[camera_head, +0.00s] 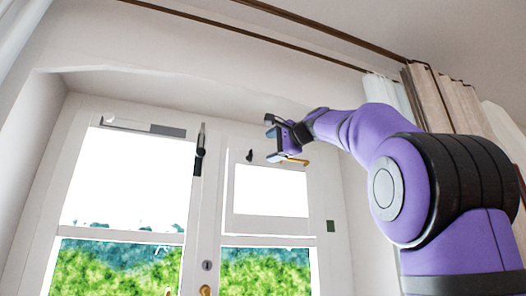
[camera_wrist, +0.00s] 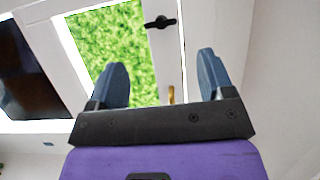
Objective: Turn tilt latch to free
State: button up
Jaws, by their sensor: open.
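A small black latch with a round hub (camera_wrist: 160,22) sits on the white window frame in the wrist view, beyond my fingertips. The head view shows a small dark fitting (camera_head: 250,155) at the top of the right sash, left of my gripper; I cannot tell for sure that it is the same latch. My gripper (camera_head: 272,138) is raised in front of the top of the right sash. It is open and empty, with its two blue-grey fingers (camera_wrist: 161,70) spread apart and not visibly touching the latch.
A tall black handle (camera_head: 200,150) is on the middle stile. A brass-coloured piece (camera_head: 295,161) shows just below my gripper, and brass also shows between the fingers in the wrist view (camera_wrist: 171,95). Beige curtains (camera_head: 445,100) hang at the right.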

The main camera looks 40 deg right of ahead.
jog(key=shift+s+d, duration=0.1)
jog(key=shift+s, duration=0.7)
jog(key=shift+f, duration=0.1)
jog(key=s+a+f+n+g, duration=0.3)
jog(key=a+f, duration=0.1)
jog(key=f, duration=0.6)
jog(key=s+a+f+n+g, duration=0.2)
jog(key=a+f, duration=0.3)
jog(key=f, duration=0.5)
jog(key=s+a+f+n+g, duration=0.3)
jog(key=a+f, duration=0.1)
jog(key=f, duration=0.6)
jog(key=s+a+f+n+g, duration=0.1)
jog(key=s+f+n, duration=0.2)
jog(key=s+f, duration=0.2)
jog(key=s+a+f+n+g+h, duration=0.1)
jog(key=s+f, duration=0.4)
jog(key=f, duration=0.7)
jog(key=s+a+f+n+g, duration=0.2)
jog(key=s+f+n, duration=0.2)
jog(key=f, duration=0.5)
jog(key=shift+s+n+g+h, duration=0.3)
jog(key=shift+s+g+h, duration=0.1)
jog(key=shift+s, duration=0.2)
